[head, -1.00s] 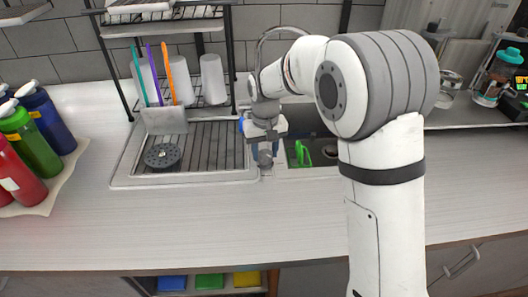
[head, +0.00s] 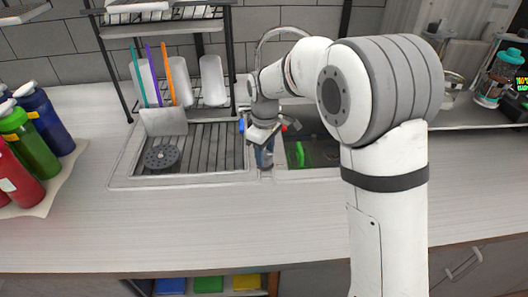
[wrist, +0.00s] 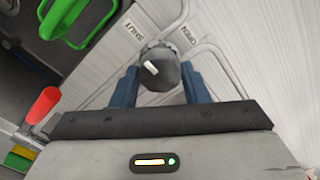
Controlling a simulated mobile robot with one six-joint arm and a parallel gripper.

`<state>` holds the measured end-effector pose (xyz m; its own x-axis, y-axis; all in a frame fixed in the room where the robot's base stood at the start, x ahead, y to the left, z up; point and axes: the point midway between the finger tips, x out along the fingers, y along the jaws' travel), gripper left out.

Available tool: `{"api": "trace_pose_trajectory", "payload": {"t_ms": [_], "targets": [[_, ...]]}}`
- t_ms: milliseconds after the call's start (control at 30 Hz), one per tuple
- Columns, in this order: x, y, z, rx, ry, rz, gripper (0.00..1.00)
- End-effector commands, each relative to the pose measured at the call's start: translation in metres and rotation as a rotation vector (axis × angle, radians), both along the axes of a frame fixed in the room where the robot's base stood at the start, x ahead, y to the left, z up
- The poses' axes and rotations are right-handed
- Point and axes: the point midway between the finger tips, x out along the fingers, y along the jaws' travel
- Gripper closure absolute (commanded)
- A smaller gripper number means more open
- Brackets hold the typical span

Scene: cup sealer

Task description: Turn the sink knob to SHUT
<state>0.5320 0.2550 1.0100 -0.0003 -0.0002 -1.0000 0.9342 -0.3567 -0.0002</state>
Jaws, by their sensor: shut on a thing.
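The sink knob (wrist: 162,72) is a round dark grey knob with a short white mark on its top. In the wrist view it sits between the two blue fingers of my gripper (wrist: 160,80), which is shut on it. The SHUT label (wrist: 130,28) is above left of the knob, and the OPEN label (wrist: 184,40) is above right. The white mark lies left of the knob's centre; which label it points to is hard to tell. In the head view my gripper (head: 265,160) is at the divider between drainboard and basin, hiding the knob.
The basin with a green object (head: 299,154) is right of my gripper. The drainboard (head: 205,148) with a round dark strainer (head: 161,157) is left. A red handle (wrist: 42,105) shows left in the wrist view. The front counter (head: 180,225) is clear.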

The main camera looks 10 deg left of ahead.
Motion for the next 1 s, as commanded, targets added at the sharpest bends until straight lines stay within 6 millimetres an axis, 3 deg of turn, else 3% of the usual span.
{"api": "trace_pose_trajectory", "payload": {"t_ms": [633,667,900,1000], "targets": [[-0.0004,0.001,0.0006,0.001,0.0,0.047,0.82],[-0.0004,0.0009,0.0006,0.001,0.0,0.047,0.57],[-0.0003,0.0006,0.0003,0.001,0.0,0.046,0.37],[-0.0003,0.0006,0.0002,0.001,0.0,0.046,0.37]]}}
